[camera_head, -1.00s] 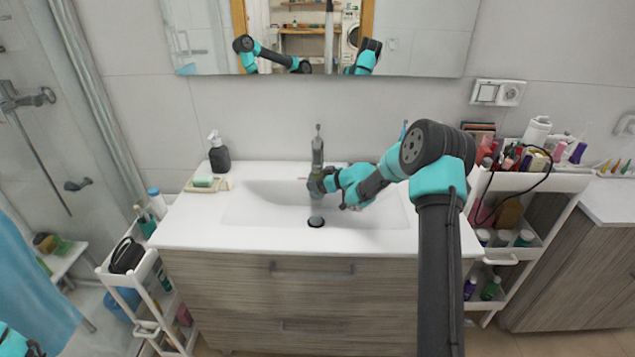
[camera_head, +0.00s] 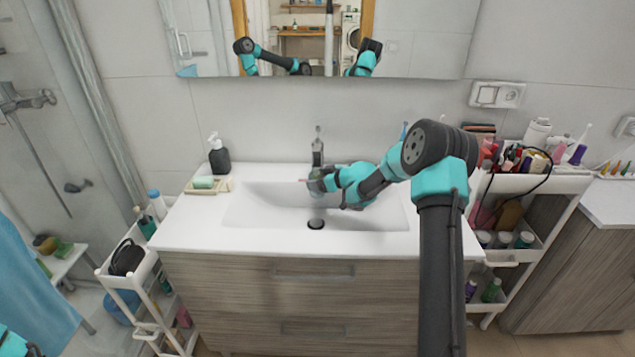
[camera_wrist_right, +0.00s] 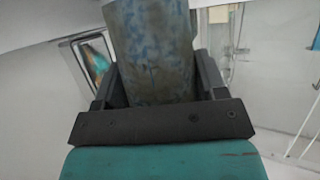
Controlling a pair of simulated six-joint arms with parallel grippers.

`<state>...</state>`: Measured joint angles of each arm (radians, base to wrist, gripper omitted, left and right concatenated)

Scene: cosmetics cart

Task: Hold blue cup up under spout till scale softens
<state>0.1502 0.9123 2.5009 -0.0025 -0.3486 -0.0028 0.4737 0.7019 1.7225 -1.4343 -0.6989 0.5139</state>
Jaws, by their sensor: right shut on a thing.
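My right gripper (camera_head: 320,182) is at the front of the tap (camera_head: 318,152), over the white basin. In the right wrist view, its fingers (camera_wrist_right: 158,88) are shut on a mottled blue and grey-brown cylinder, which I take as the blue cup (camera_wrist_right: 152,48). The cup's far end runs out of that frame, so its rim and contents are hidden. In the head view the cup is hard to make out, and the gripper hides the spout. I cannot tell whether cup and spout touch. Only a bit of my left arm shows at the bottom left.
The basin (camera_head: 260,212) is clear around the drain (camera_head: 316,223). A soap dispenser (camera_head: 219,155) and a soap tray (camera_head: 209,185) stand on its left rim. A loaded white cart (camera_head: 530,182) stands right, another (camera_head: 125,280) left. A mirror (camera_head: 430,40) hangs behind.

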